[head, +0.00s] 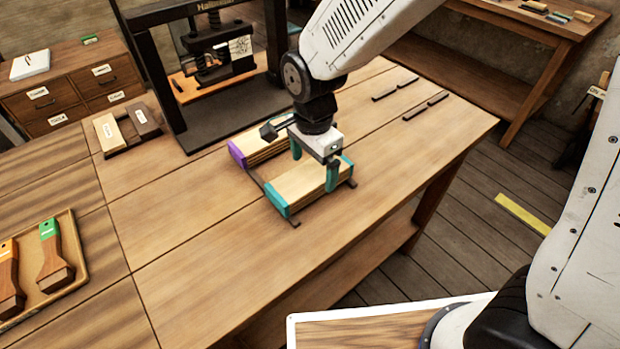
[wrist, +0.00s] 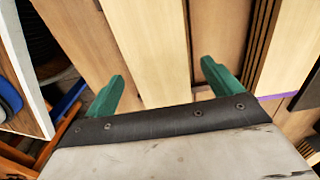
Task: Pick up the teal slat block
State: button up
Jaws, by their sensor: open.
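The teal slat block (head: 303,184) is a stack of pale wooden slats with teal ends, lying across dark rails on the workbench. My gripper (head: 314,174) is above its right half in the head view, pointing down. One teal finger is on the block's far side and the other is in front of its near side, so the open jaws straddle it. In the wrist view pale slat wood (wrist: 148,50) shows between the two open fingers of my gripper (wrist: 162,70). I cannot tell whether either finger touches the block.
A purple-ended slat block (head: 258,146) lies close behind on the same rails. A dark handwheel press (head: 215,55) stands at the back. A tray (head: 78,268) with brushes is at left. Empty dark rails (head: 425,106) lie at right. The front bench (head: 200,290) is clear.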

jog(key=shift+f, duration=1.25)
jog(key=c, duration=1.3)
jog(key=shift+o, duration=0.2)
jog(key=shift+r, duration=0.1)
